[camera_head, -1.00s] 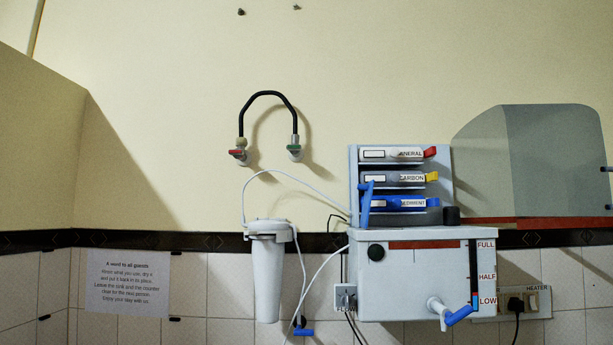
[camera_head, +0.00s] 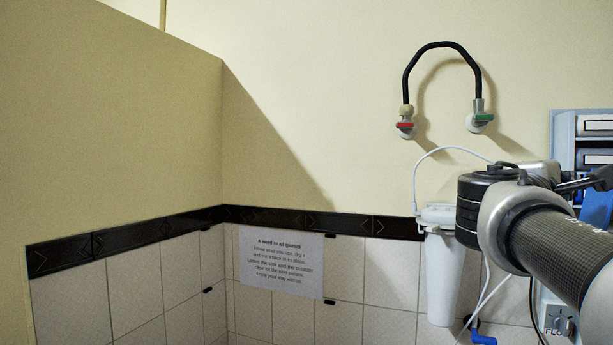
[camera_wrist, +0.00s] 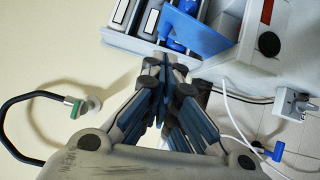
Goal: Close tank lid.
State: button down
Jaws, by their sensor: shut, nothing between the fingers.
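My gripper (camera_wrist: 165,62) is shut and empty in the wrist view, its fingertips together in front of the purifier's filter rack (camera_wrist: 138,22). The white tank (camera_wrist: 240,68) is at the upper right there, with a red strip and a black round knob (camera_wrist: 268,43) on its face. A flat blue piece (camera_wrist: 208,36) lies between rack and tank; I cannot tell if it is the lid. In the head view my gripper (camera_head: 598,180) reaches the right edge, in front of the rack (camera_head: 566,130). My arm and the picture edge hide the tank there. The lid's state is not clear.
A white filter housing (camera_head: 440,270) hangs left of my arm, with a thin white hose. A black hose (camera_head: 440,46) joins two taps above. A wall switch (camera_head: 558,320) sits below my arm. A paper notice (camera_head: 282,262) is on the tiles.

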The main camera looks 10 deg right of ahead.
jog(key=p+x, duration=0.2)
jog(key=x, duration=0.6)
jog(key=shift+d, duration=0.15)
jog(key=shift+w+r+p, duration=0.1)
jog(key=shift+w+p, duration=0.2)
